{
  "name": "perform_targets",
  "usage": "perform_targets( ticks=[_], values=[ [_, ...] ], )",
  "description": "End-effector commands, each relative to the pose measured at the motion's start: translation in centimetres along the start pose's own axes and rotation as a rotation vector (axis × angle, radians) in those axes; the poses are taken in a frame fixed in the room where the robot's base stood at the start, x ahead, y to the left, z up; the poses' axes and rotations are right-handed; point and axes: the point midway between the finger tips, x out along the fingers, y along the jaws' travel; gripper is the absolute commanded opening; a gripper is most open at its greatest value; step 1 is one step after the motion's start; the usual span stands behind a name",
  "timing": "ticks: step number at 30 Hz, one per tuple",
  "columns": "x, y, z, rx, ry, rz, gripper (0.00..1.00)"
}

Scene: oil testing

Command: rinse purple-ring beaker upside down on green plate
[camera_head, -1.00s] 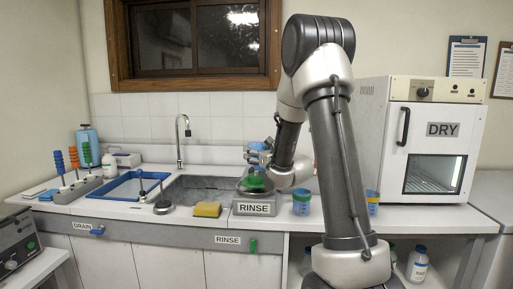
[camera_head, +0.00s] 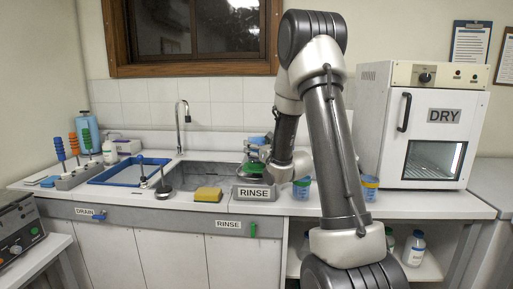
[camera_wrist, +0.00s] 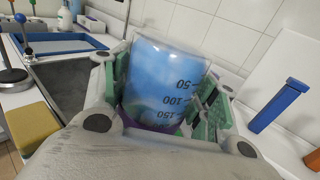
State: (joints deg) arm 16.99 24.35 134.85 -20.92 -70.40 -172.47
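The purple-ring beaker (camera_wrist: 165,85) fills the middle of the wrist view, a clear cylinder with a blue, mottled look. Its 50 mark is above its 150 mark, so it is upside down. Part of the purple ring (camera_wrist: 150,125) shows at its lower end. My gripper (camera_wrist: 165,95) has its green-padded fingers on both sides of the beaker, shut on it. In the head view the beaker (camera_head: 256,141) is over the green plate (camera_head: 252,172) of the rinse unit. I cannot tell whether it touches the plate; my fingers partly hide it.
The rinse unit's label (camera_head: 254,193) faces front. The sink (camera_head: 205,176), faucet (camera_head: 179,125), yellow sponge (camera_head: 208,194) and blue-rimmed tray (camera_head: 128,171) are to the left. Two beakers, one left (camera_head: 302,189) and one right (camera_head: 369,188), stand near my arm. The drying oven (camera_head: 425,120) is at right.

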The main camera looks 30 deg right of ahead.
Motion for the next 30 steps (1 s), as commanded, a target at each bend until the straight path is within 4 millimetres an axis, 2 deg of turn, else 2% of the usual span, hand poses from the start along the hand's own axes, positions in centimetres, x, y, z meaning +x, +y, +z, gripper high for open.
perform_targets(
  ticks=[1,3,4,30],
  values=[
    [0.01,0.00,0.03,0.000,-0.001,0.000,0.50],
    [0.01,0.00,0.03,0.000,-0.001,0.000,0.37],
    [0.01,0.00,0.03,0.000,-0.001,0.000,0.35],
    [0.01,-0.02,-0.37,0.002,0.001,0.001,0.35]
  ],
)
